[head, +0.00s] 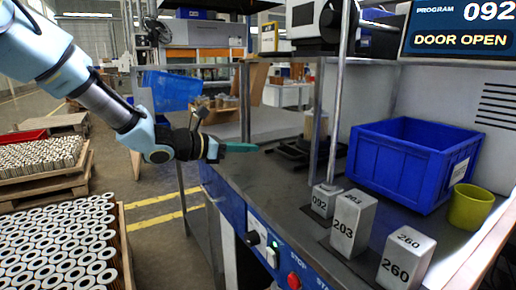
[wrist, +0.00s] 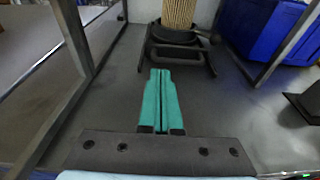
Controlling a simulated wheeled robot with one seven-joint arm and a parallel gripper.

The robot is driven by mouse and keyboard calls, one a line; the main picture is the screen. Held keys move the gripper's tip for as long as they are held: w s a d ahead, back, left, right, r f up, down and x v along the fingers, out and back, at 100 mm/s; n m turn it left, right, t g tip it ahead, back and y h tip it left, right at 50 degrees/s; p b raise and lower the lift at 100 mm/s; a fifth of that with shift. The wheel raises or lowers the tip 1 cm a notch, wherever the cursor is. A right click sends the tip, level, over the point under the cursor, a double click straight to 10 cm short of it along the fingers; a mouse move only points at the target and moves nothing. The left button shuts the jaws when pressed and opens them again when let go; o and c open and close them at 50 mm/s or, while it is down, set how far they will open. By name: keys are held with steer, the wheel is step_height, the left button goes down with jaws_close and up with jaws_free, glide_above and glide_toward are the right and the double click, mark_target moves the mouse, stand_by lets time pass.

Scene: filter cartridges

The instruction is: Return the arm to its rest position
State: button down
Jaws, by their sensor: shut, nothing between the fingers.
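My arm reaches in from the upper left in the head view. My gripper (head: 252,148) is over the near left part of the grey bench, with its teal fingers together and nothing between them. In the wrist view the gripper (wrist: 160,72) points toward a black holder (wrist: 178,62), apart from any object. A tan pleated filter cartridge (wrist: 179,12) stands upright in that holder, its top cut off by the frame. The cartridge also shows in the head view (head: 310,124), partly hidden by a metal post.
A blue bin (head: 405,170) and a yellow-green cup (head: 470,207) stand on the right. Blocks marked 092 (head: 322,202), 203 (head: 352,224) and 260 (head: 405,262) line the front edge. Metal posts rise from the bench. A screen (head: 460,28) reads "PROGRAM 092, DOOR OPEN".

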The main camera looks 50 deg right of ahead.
steer(key=v, duration=0.8)
steer(key=shift+f, duration=0.2)
steer(key=shift+w+a, duration=0.2)
steer(key=w+a+f+m+t+y, duration=0.1)
steer(key=w+a+f+m+y, duration=0.2)
steer(key=a, duration=0.5)
steer(key=w+a+f+m+t+y, duration=0.15)
steer(key=a+f, duration=0.25)
steer(key=a, duration=0.4)
steer(key=w+a+f+m+t+y, duration=0.1)
steer(key=a+f+m+y, duration=0.25)
steer(key=a, duration=0.45)
steer(key=w+a+f+m+t+y, duration=0.2)
steer(key=a+m+t+y, duration=0.3)
steer(key=a, duration=2.1)
step_height(320, 180, up, 17)
steer(key=a+m+g+y+p, duration=0.1)
steer(key=p, duration=1.6)
steer(key=shift+s+r+m, duration=0.25)
steer(key=shift+m, duration=0.05)
